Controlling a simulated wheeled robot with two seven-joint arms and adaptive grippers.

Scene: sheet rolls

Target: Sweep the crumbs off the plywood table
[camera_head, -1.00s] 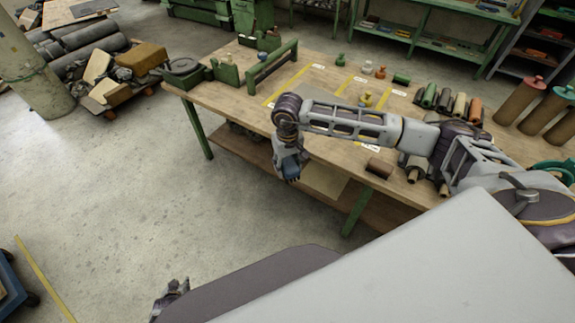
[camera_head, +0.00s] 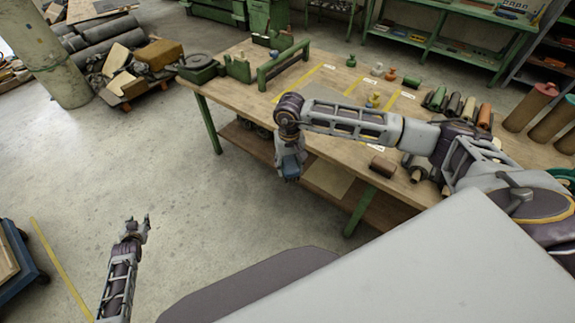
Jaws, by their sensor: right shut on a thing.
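The plywood table (camera_head: 235,98) stands across the middle on green legs, with yellow strips on its top. I cannot make out crumbs on it at this size. My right arm reaches over the table from the right. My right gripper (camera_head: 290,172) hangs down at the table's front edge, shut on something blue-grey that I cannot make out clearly. My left gripper (camera_head: 139,222) is over the floor at the lower left, well apart from the table. Its fingers look spread and empty.
Green fixtures (camera_head: 283,64) stand at the table's far left. Several rolls (camera_head: 452,104) and a short brown roll (camera_head: 383,166) lie on its right part. A blue cart (camera_head: 22,268) stands at the left edge.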

